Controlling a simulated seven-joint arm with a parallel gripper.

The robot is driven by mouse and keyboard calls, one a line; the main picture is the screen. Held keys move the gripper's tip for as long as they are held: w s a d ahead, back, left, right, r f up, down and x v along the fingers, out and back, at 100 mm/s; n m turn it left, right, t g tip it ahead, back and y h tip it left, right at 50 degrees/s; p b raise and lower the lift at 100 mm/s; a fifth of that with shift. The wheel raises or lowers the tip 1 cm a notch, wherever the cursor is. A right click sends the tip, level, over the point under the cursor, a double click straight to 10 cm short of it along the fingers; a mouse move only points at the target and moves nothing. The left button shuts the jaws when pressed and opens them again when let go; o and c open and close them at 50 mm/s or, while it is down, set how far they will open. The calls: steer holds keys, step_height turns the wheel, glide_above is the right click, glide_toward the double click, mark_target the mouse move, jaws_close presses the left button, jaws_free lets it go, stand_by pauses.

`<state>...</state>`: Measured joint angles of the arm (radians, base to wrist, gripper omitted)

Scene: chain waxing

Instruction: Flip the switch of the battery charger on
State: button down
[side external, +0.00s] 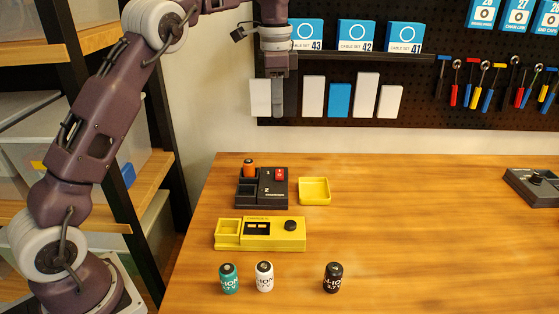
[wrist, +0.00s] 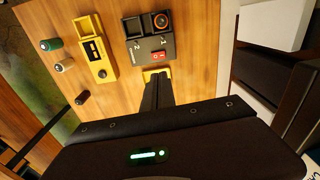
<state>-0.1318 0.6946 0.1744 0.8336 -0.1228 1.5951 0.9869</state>
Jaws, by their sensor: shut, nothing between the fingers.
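The black battery charger (side external: 246,201) stands on the wooden table and also shows in the wrist view (wrist: 152,46). Its red switch (side external: 280,175) is at the slot marked 1, and in the wrist view the switch (wrist: 158,57) is near the edge closest to my fingers. I cannot tell which way it is tipped. An orange-topped battery (side external: 249,168) stands in one charger slot; the other slot looks empty. My gripper (side external: 278,113) is shut and empty, pointing down well above the charger. In the wrist view, my fingers (wrist: 156,76) overlap the yellow tray.
The small yellow tray (side external: 314,191) lies right of the charger. A yellow device with a knob (side external: 260,234) lies in front. Teal (side external: 228,280), white (side external: 264,278) and black (side external: 333,279) batteries stand near the front. A pegboard (side external: 430,80) with boxes and tools is behind.

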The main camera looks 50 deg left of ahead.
mark_target(280, 170)
steer(key=shift+w+a+f+m, duration=0.2)
steer(key=shift+w+f, duration=0.15)
steer(key=shift+f, duration=0.15)
steer(key=shift+w+a+f+m, duration=0.15)
steer(key=shift+w+f, duration=0.15)
steer(key=shift+f, duration=0.15)
step_height(280, 170, down, 14)
steer(key=shift+f, duration=0.2)
stand_by(0.3)
steer(key=shift+s+d+r, duration=0.35)
steer(key=shift+s+d, duration=0.15)
